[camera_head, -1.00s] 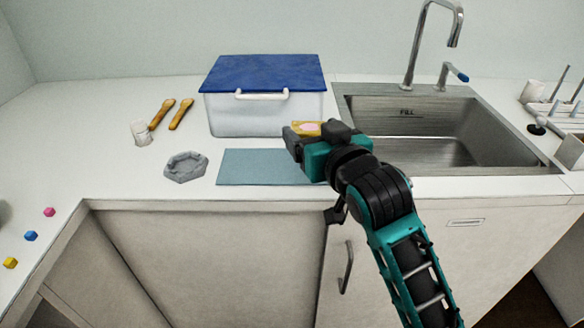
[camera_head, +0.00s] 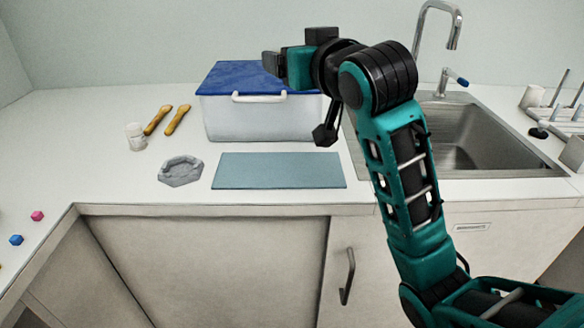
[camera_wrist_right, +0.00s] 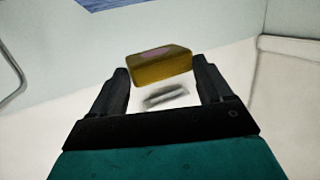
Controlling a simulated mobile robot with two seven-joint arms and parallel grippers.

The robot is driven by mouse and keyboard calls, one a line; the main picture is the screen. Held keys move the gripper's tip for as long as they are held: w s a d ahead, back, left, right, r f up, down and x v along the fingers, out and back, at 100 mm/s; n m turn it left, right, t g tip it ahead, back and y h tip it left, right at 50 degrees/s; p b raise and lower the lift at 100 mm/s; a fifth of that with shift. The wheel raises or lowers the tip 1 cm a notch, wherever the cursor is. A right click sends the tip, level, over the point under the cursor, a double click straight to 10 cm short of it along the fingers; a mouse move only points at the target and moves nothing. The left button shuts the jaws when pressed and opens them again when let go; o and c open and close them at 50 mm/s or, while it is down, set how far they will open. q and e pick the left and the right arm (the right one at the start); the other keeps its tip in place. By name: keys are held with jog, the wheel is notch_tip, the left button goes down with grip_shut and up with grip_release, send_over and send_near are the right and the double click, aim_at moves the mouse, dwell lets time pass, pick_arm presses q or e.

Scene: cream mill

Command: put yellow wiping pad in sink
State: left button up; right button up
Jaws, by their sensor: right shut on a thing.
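The yellow wiping pad (camera_wrist_right: 160,67) has a pinkish patch on top and sits between the fingertips of my right gripper (camera_wrist_right: 162,80) in the right wrist view. In the head view that gripper (camera_head: 295,52) is raised in front of the wall, over the blue lid of the box, and is shut on the pad. The pad itself is hidden there. The steel sink (camera_head: 512,172) is to the right of the gripper, its left part covered by my right arm. My left gripper is not in view.
A clear box with a blue lid (camera_head: 225,76) stands left of the sink. A tall tap (camera_head: 460,35) rises behind the sink. A blue mat (camera_head: 280,172), a grey dish (camera_head: 180,172), two wooden-handled tools (camera_head: 177,120) and a small jar (camera_head: 136,137) lie on the counter.

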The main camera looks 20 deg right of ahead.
jog(key=b, duration=0.5)
send_over(297, 175)
notch_tip(297, 175, down, 16)
jog(key=shift+r, duration=0.25)
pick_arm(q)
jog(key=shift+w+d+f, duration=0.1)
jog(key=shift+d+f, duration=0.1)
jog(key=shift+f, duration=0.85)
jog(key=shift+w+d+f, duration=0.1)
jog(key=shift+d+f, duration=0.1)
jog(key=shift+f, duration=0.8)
pick_arm(e)
jog(key=shift+f, duration=2.1)
jog(key=shift+f, duration=0.1)
jog(key=o, duration=0.9)
